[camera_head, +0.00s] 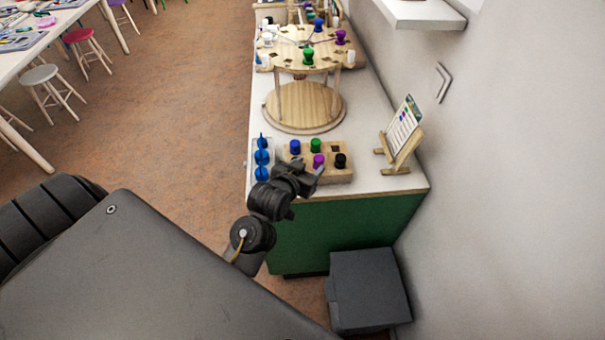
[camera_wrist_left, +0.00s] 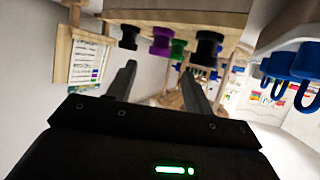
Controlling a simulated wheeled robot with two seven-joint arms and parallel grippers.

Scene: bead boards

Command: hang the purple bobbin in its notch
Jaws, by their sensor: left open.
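A purple bobbin (camera_head: 318,160) stands in the front row of a wooden block (camera_head: 338,178) on the counter, between my gripper and a black bobbin (camera_head: 340,160). It also shows in the left wrist view (camera_wrist_left: 161,42), where the picture is upside down. Another purple bobbin (camera_head: 340,37) is on the rim of the round wooden braiding stand (camera_head: 285,54). My left gripper (camera_head: 315,172) is just in front of the block, close to the purple bobbin. Its fingers (camera_wrist_left: 158,88) are apart with nothing held between them. The notches are too small to make out clearly.
A card on a wooden easel (camera_head: 401,145) stands to the right, near the wall. The stand's round base (camera_head: 305,108) is behind the block. A grey box (camera_head: 368,290) is on the floor.

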